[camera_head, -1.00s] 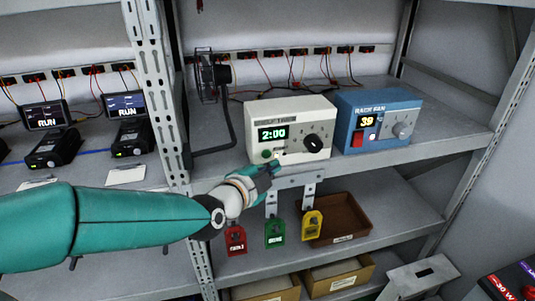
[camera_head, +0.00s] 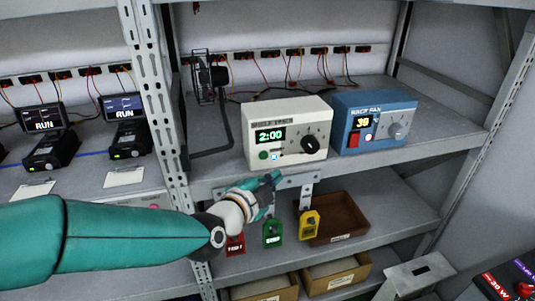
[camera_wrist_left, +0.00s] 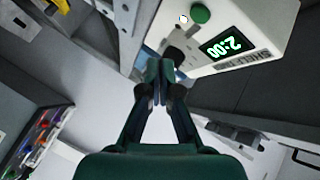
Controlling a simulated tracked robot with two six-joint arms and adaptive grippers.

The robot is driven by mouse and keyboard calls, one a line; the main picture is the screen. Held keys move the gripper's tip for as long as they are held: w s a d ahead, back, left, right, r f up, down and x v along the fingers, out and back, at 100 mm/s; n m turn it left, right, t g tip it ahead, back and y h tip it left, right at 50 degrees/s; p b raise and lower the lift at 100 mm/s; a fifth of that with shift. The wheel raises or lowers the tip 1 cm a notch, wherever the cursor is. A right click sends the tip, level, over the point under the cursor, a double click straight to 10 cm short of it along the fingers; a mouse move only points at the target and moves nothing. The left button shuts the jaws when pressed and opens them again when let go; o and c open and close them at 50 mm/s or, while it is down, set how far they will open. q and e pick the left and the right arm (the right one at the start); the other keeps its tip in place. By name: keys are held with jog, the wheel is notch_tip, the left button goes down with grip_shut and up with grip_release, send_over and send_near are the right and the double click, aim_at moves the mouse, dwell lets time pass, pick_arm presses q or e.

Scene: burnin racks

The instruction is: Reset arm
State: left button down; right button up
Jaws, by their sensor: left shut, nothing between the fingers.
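My left gripper (camera_head: 277,180) is shut and empty. It is in front of the shelf edge, just below the cream timer box (camera_head: 287,131), which reads 2:00 and has a green button and a black knob. In the left wrist view my left gripper's fingers (camera_wrist_left: 160,72) are together, and the timer box (camera_wrist_left: 235,30) shows tilted at upper right with its green button. The fingers appear apart from the button. My right gripper is not in view.
A blue rack fan box (camera_head: 375,121) stands right of the timer. A brown tray (camera_head: 340,218) sits on the lower shelf.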

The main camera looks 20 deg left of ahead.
pick_arm(q)
jog(key=shift+f, duration=0.1)
jog(key=s+d+f+n+g, duration=0.1)
jog(key=s+f+n+g, duration=0.2)
jog(key=f, duration=0.9)
jog(key=s+f+n+g, duration=0.2)
jog(key=f+n+g, duration=0.15)
jog(key=f, duration=0.95)
jog(key=s+d+f+n+g+h, duration=0.1)
jog(key=s+f+n+g, duration=0.7)
jog(key=s+f, duration=1)
jog(key=shift+s+d+f+n, duration=0.2)
jog(key=shift+s+d+n, duration=0.45)
jog(key=shift+s+d, duration=0.15)
